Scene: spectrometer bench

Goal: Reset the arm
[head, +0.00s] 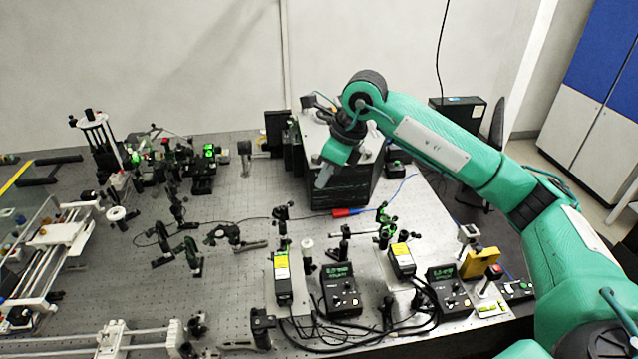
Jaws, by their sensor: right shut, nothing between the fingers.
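My right arm is green and comes in from the right edge, arching over the bench's right side. Its gripper (322,181) hangs tilted downward in front of the black-sided spectrometer box (340,190). The fingers are shut and hold nothing. I cannot tell whether the fingertips touch the box or stay apart from it. My left gripper is not in view.
The perforated optical bench (225,275) carries many mounts and lenses. Control boxes with green displays (340,290) and cables crowd the front. A red-handled tool (347,212) lies before the box. Rails fill the left. A blue and white cabinet (590,95) stands back right.

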